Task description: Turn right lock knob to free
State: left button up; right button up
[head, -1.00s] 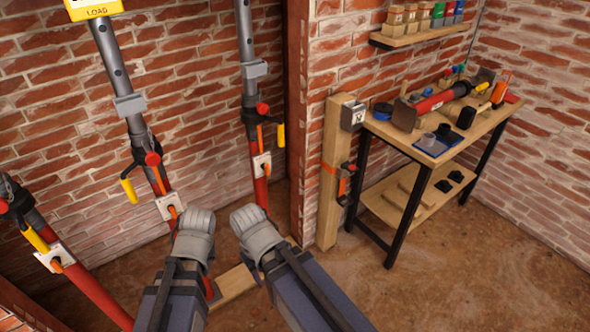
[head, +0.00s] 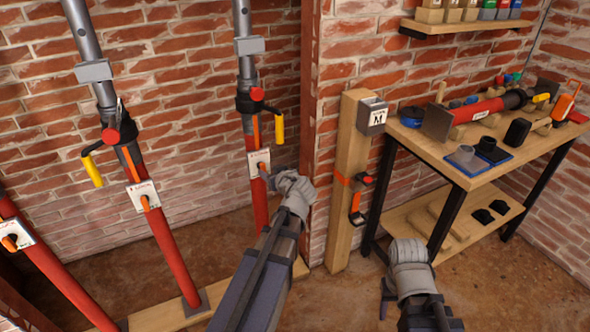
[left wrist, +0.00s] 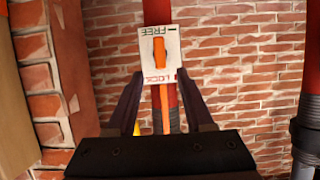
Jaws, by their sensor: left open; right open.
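The right lock knob (head: 262,168) is a small orange lever on a white plate (head: 254,160) on the right red strut (head: 258,205). In the left wrist view the knob (left wrist: 159,57) lies along the strut on the plate, which is marked FREE and LOCK, both upside down. I cannot tell which mark it is set to. My left gripper (head: 268,178) is open just in front of the plate; in the wrist view its fingers (left wrist: 159,82) stand either side of the plate's lower edge, not closed on the knob. My right gripper (head: 386,292) is open and empty, low at the right.
Two more red struts with similar plates (head: 143,195) stand to the left. A wooden post (head: 349,180) and a brick corner stand right of the right strut. A workbench (head: 447,165) with tools is further right. Yellow handles (head: 278,126) stick out above the plates.

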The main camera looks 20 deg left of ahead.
aim_at(264, 167)
pick_arm(q)
jog(key=shift+b+x, duration=1.45)
jog(key=shift+x, duration=2.55)
jog(key=shift+r, duration=0.1)
grip_shut()
